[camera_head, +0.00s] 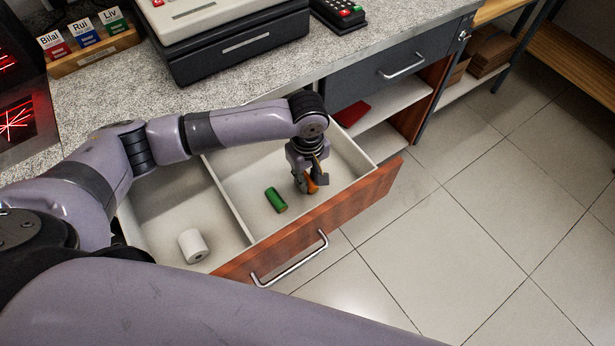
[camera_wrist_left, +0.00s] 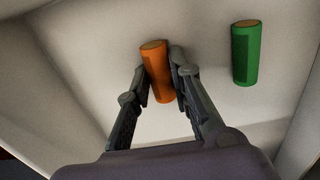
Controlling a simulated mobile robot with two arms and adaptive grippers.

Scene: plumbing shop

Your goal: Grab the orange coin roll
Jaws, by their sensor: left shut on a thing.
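The orange coin roll (camera_wrist_left: 157,75) lies in the right compartment of the open drawer. In the head view only a small part of the orange roll (camera_head: 312,187) shows past my gripper. My left gripper (camera_head: 305,182) reaches down into that compartment. In the left wrist view my left gripper (camera_wrist_left: 160,70) has one finger on each side of the orange roll, shut on it. A green coin roll (camera_head: 276,199) lies apart from it, to the left in the head view. The green roll (camera_wrist_left: 246,52) is to the right in the wrist view. My right gripper is not in view.
The open drawer (camera_head: 330,220) has a divider (camera_head: 228,200) and a front handle (camera_head: 290,262). A white paper roll (camera_head: 193,246) is in the left compartment. A cash register (camera_head: 230,40) and a card terminal (camera_head: 340,14) stand on the counter (camera_head: 100,95) above.

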